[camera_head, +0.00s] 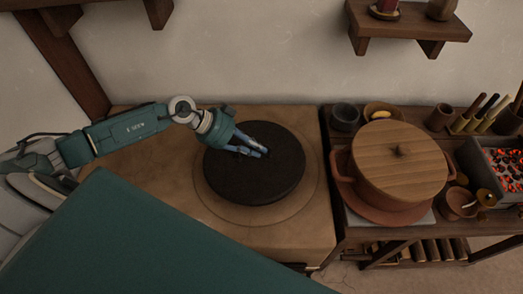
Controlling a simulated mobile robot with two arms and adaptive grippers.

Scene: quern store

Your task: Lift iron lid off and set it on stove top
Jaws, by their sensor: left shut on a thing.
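A round black iron lid (262,181) lies flat over the middle of the tan stove top (222,237), inside a wider round ring marked in its surface. My left gripper (262,151) reaches in from the left and is shut on the lid near its middle. The fingers cover the part of the lid they hold. I cannot tell whether the lid is lifted or resting. My right gripper is not in view.
To the right, a wooden table holds a clay pot (376,195) with a wooden lid (399,158), a dark bowl (345,117), a small clay jug (459,203) and a tray of glowing coals (507,168). A wall shelf (410,28) hangs above. Bare stove top lies left of the lid.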

